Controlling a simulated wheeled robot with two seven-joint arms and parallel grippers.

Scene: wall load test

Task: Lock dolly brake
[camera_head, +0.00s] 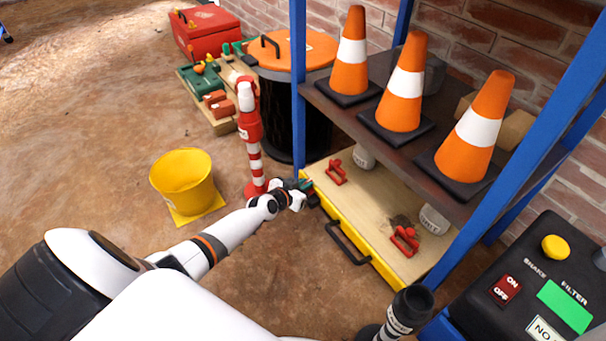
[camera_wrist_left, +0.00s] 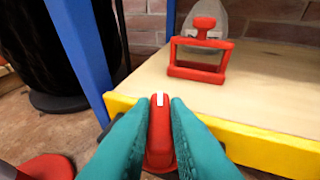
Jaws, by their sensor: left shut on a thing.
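The dolly is a wooden platform (camera_head: 372,205) with a yellow front edge and a black bar handle (camera_head: 347,243), under the blue-posted shelf. In the left wrist view its yellow edge (camera_wrist_left: 265,148) runs across in front of the pale wooden top (camera_wrist_left: 265,85). My left gripper (camera_head: 305,187) is at the dolly's near left corner. In the left wrist view its teal fingers are shut on a red lever (camera_wrist_left: 160,140) with a white mark, just in front of the yellow edge. The lever's lower end is hidden. My right gripper does not show.
Orange cones (camera_head: 405,90) stand on the shelf above. A blue post (camera_wrist_left: 80,50) rises close left of the gripper. A red-white post (camera_head: 251,140) and yellow bucket (camera_head: 183,180) stand left.

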